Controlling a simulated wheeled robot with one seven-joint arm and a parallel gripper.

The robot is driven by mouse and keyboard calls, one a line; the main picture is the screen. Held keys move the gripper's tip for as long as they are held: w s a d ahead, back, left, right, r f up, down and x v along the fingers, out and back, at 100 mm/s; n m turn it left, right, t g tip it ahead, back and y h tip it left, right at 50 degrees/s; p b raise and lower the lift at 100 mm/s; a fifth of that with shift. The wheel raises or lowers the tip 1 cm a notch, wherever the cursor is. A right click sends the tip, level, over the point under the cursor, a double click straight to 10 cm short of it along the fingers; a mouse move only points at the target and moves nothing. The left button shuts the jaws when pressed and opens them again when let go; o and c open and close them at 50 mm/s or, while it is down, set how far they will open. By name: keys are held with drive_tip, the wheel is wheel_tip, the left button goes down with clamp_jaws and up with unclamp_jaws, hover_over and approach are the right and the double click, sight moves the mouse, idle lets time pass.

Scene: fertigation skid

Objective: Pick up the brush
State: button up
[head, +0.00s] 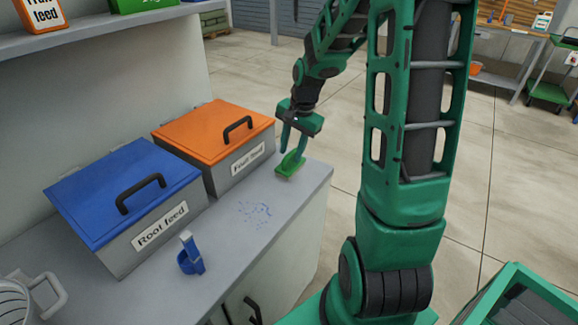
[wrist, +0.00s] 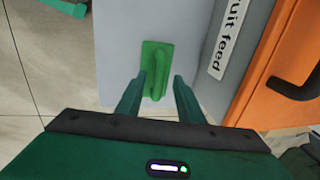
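The green brush (head: 289,165) lies near the far right end of the grey counter, in front of the orange-lidded bin. In the wrist view the brush (wrist: 156,60) shows its green back and raised handle, with the handle's near end between the fingertips. My gripper (head: 293,151) points down at the brush from above. In the wrist view my gripper (wrist: 157,80) is open, with one finger on each side of the handle and a gap to it on both sides. The bristles are mostly hidden under the brush body.
An orange-lidded bin (head: 215,135) and a blue-lidded bin labelled Root feed (head: 123,192) stand along the wall. A blue scoop-like item (head: 190,255) and blue specks (head: 256,212) are on the counter (head: 225,250). A metal basket (head: 20,302) is at the lower left.

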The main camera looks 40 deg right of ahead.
drive_tip(key=shift+f, duration=0.1)
drive_tip(key=shift+c, duration=0.3)
clamp_jaws()
drive_tip(key=shift+r, duration=0.5)
drive_tip(key=r, duration=0.2)
drive_tip(key=a+r, duration=0.1)
drive_tip(key=shift+r, duration=0.4)
drive_tip(key=s+a+r, duration=0.1)
drive_tip(key=a+r, duration=0.5)
drive_tip(key=a, duration=0.4)
drive_tip(key=shift+a+r, duration=0.15)
drive_tip(key=shift+a, duration=0.15)
drive_tip(key=shift+s, duration=0.1)
